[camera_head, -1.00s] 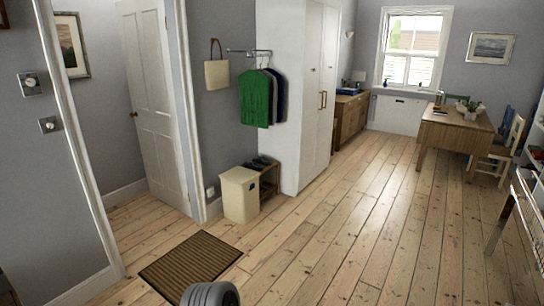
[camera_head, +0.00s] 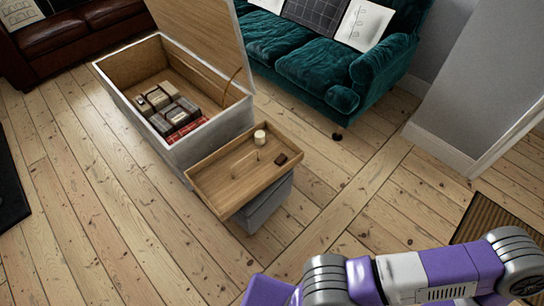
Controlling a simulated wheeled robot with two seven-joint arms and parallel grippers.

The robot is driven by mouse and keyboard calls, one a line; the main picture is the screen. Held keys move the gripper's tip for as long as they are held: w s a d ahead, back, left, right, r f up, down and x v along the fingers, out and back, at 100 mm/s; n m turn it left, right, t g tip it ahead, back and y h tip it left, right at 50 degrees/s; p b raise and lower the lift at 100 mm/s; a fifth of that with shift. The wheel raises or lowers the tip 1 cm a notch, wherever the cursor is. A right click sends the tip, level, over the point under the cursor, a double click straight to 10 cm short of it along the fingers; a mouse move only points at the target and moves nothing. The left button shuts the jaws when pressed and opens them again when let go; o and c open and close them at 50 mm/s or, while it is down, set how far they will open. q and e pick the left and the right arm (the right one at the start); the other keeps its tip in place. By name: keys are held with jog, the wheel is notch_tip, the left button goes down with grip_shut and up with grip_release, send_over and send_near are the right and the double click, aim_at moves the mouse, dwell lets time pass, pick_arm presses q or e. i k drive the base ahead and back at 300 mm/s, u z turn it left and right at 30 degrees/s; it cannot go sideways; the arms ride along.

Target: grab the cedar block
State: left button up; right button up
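A small dark brown block (camera_head: 281,159) lies in a shallow wooden tray (camera_head: 225,203), near its right side. It may be the cedar block, but it is too small to tell its material. Several small grey, dark and pale box-shaped items (camera_head: 168,104) lie inside an open chest (camera_head: 127,107) to the left of the tray, and I cannot tell whether one of them is cedar. Neither gripper shows; only purple and grey links of my arm cross the bottom right.
A cream cylinder (camera_head: 260,136) stands in the tray, which rests on a grey stool-like base (camera_head: 266,206). The chest's lid (camera_head: 200,35) is raised. A teal sofa (camera_head: 310,62) stands behind, a brown leather sofa (camera_head: 75,45) at upper left. Floorboards in front are clear.

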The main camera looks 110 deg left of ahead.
aim_at(280, 160)
jog(key=u, duration=2.75)
jog(key=i, duration=1.7)
jog(key=u, duration=2.85)
